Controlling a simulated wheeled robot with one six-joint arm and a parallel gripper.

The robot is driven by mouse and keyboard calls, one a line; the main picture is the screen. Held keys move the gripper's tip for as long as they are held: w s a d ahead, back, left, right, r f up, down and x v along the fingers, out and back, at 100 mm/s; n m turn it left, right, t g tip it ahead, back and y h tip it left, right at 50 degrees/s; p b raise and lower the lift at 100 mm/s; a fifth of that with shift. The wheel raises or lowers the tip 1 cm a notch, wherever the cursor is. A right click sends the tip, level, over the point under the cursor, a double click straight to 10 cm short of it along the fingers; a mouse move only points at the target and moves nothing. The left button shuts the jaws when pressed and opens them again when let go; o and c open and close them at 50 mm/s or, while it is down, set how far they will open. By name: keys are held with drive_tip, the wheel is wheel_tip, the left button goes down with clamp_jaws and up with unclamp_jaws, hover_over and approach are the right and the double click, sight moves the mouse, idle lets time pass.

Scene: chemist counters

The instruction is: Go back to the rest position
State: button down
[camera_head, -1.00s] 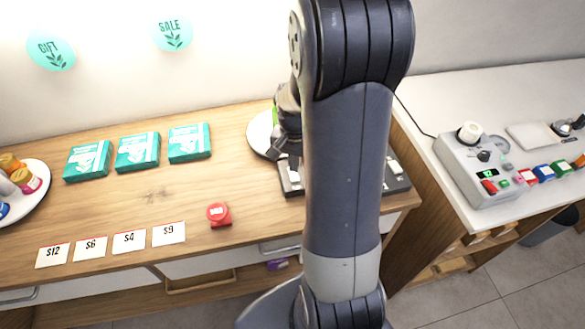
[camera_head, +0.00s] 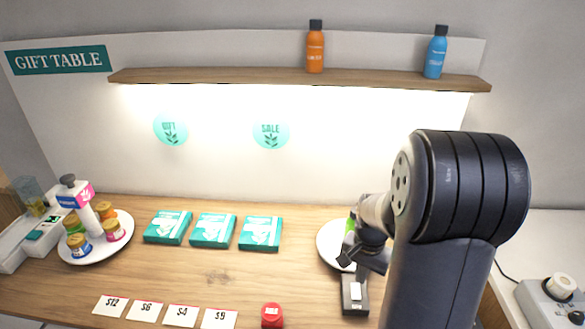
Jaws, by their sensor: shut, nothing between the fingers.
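My arm rises at the right of the view, its upper joint large and close to the camera. My gripper (camera_head: 358,262) shows partly behind it, over the right part of the wooden table (camera_head: 190,275). It is shut and empty, in front of a white round plate (camera_head: 329,243). A small green thing (camera_head: 350,224) shows beside the gripper on the plate side, mostly hidden.
Teal boxes (camera_head: 213,230), price cards (camera_head: 181,316) and a red-lidded jar (camera_head: 272,316) stand on the table. A plate of jars (camera_head: 93,257) is at left. A shelf (camera_head: 220,76) holds orange (camera_head: 315,48) and blue (camera_head: 436,55) bottles. A white counter (camera_head: 535,250) lies right.

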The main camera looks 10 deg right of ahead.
sight(356, 296)
wheel_tip(356, 296, down, 7)
drive_tip(key=b, duration=0.4)
drive_tip(key=shift+r+b, duration=0.15)
drive_tip(key=shift+b, duration=0.25)
drive_tip(key=shift+r, duration=0.2)
